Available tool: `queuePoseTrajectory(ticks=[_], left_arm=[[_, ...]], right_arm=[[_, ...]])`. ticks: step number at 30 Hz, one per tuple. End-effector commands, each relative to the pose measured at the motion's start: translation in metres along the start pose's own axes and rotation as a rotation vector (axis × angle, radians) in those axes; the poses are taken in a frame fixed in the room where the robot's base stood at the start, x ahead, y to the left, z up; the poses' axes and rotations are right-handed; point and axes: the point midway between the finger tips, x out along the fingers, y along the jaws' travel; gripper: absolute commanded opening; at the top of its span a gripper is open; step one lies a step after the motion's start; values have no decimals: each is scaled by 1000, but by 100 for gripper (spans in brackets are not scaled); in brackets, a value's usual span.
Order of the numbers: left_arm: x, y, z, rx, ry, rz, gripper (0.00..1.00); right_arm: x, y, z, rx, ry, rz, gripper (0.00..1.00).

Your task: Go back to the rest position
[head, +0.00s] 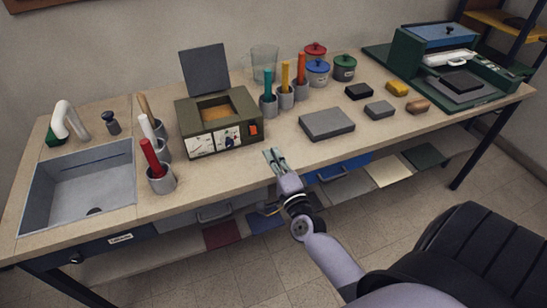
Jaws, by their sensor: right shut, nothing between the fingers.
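My right gripper (274,156) is over the front edge of the long workbench (232,175), in the middle of the head view. Its fingers are shut with nothing between them. My right arm reaches up to it from the lower right. The gripper is apart from the grey block (326,124) to its right and the olive box (219,122) to its left. My left gripper is not in the view.
A sink (80,188) is at the bench's left. Cups holding coloured sticks, such as the red one (152,158), stand beside it. Lidded jars (344,68) and small blocks (379,109) lie right of centre. A green machine (450,65) stands far right. A black chair (480,250) is at lower right.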

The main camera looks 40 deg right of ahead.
Motion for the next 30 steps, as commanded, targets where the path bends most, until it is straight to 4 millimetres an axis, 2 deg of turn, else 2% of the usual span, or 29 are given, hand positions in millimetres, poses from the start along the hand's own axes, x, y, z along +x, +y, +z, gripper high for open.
queuePoseTrajectory(ticks=[6, 20, 23, 26, 30], left_arm=[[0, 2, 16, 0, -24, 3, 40], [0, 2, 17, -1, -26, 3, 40], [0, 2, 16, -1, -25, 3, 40], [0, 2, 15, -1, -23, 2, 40], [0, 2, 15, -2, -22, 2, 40]], right_arm=[[-4, -2, 0, 0, 0, -1, 0], [-4, -1, 4, -12, -14, 5, 0], [-10, 0, 24, -83, -94, 36, 0], [-27, 6, 64, -240, -257, 101, 0], [-75, 24, 118, -559, -546, 222, 0]])
